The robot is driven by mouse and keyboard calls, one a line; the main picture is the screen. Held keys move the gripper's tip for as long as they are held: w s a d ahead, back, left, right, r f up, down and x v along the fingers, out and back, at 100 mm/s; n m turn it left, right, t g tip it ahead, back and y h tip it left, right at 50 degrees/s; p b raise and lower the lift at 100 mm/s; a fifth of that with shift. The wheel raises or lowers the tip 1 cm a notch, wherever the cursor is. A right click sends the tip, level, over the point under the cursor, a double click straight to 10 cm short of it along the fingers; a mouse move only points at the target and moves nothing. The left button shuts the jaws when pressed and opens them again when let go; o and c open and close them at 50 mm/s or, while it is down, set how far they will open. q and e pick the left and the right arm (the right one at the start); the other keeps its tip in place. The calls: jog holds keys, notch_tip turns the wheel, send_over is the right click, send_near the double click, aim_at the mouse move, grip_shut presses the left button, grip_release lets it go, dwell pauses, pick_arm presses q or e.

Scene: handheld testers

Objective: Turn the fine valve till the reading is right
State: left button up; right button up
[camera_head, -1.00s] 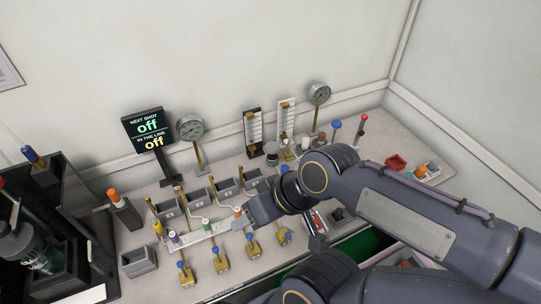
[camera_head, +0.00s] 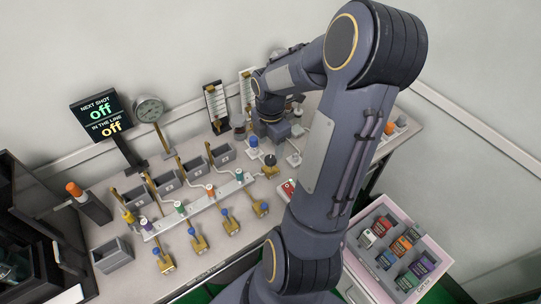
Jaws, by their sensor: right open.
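My right gripper (camera_head: 277,133) points down over the back right of the bench, beside the scaled upright meters. It is open; its fingertips are small and partly hidden by my own arm. A dark round knob on a brass base (camera_head: 270,163) stands just below it in the picture. A blue-topped knob (camera_head: 253,144) stands just left of it. I cannot tell which part is the fine valve. A round dial gauge (camera_head: 148,109) and a black sign (camera_head: 102,116) reading "NEXT SHOT off / IN THE LINE off" stand at the back left. Two scaled meters (camera_head: 215,107) stand behind. My left gripper is out of view.
Several brass valves with blue knobs (camera_head: 230,223) line the bench front, before a white manifold rail (camera_head: 193,209). Grey bins (camera_head: 195,172) stand behind it. An open drawer (camera_head: 355,233) with coloured cartridges is at lower right. My right arm hides the bench's right part.

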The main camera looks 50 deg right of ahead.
aim_at(271, 159)
notch_tip(271, 159, down, 6)
jog(key=shift+r, duration=0.25)
jog(key=c, duration=1)
